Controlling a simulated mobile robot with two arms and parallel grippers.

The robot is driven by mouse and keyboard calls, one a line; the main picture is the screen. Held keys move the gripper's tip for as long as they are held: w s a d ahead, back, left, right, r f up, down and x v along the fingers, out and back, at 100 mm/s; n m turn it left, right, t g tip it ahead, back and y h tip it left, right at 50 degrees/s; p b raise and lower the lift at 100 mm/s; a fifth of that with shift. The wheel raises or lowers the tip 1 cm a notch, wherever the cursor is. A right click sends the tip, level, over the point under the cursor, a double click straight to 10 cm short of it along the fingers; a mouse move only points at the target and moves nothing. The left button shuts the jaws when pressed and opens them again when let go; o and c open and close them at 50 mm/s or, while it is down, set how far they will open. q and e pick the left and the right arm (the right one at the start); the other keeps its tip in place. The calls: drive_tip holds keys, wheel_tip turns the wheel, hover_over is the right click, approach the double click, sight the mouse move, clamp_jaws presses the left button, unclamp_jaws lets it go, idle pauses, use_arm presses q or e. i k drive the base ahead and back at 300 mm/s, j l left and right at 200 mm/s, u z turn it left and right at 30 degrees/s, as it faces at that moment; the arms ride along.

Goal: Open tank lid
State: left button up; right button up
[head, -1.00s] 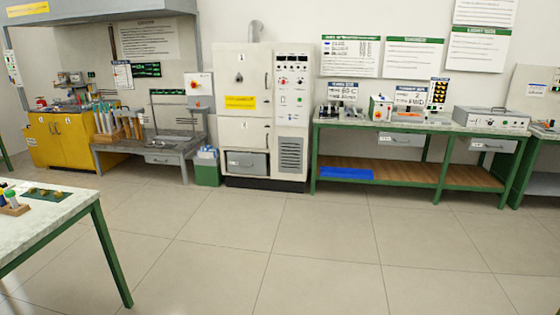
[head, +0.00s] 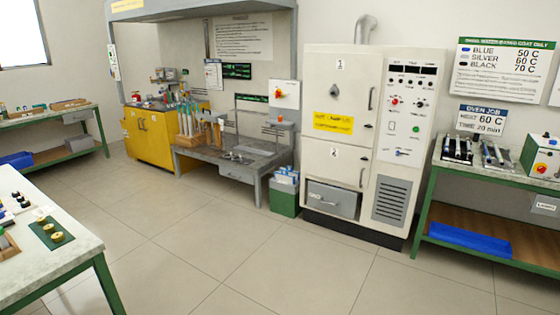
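I cannot pick out a tank lid with certainty. A low grey metal bench (head: 221,152) stands left of the oven, with small fittings (head: 238,157) on its top that are too small to make out. A yellow cabinet (head: 158,139) stands further left under a grey hood (head: 160,10), with upright tools in front of its right side. Neither of my grippers is in view.
A white oven cabinet (head: 330,122) stands at the centre, with a green bin (head: 284,198) to its left. A green-framed bench (head: 425,205) is at right. A pale table (head: 75,254) fills the lower left. The tiled floor (head: 220,240) between is clear.

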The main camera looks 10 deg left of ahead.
sight(209, 116)
drive_tip(key=i+j+u, duration=0.2)
drive_tip(key=i, duration=0.45)
drive_tip(key=i+j+u, duration=0.15)
drive_tip(key=i, duration=0.55)
drive_tip(key=i+u, duration=0.2)
drive_tip(key=i, duration=0.45)
drive_tip(key=i+l+u, duration=0.2)
drive_tip(key=i, duration=0.5)
drive_tip(key=i+u, duration=0.15)
drive_tip(key=i, duration=0.5)
drive_tip(key=i+j+u, duration=0.1)
drive_tip(key=i+u, duration=0.15)
drive_tip(key=i, duration=0.8)
drive_tip(key=i+l+u, duration=0.1)
drive_tip(key=i+u, duration=0.2)
drive_tip(key=i, duration=0.75)
drive_tip(key=i+j+z, duration=0.1)
drive_tip(key=i+z, duration=0.15)
drive_tip(key=i, duration=0.15)
drive_tip(key=i+j+z, duration=0.2)
drive_tip(key=i, duration=0.2)
drive_tip(key=i+j+z, duration=0.25)
drive_tip(key=i+l, duration=0.05)
drive_tip(key=i, duration=0.1)
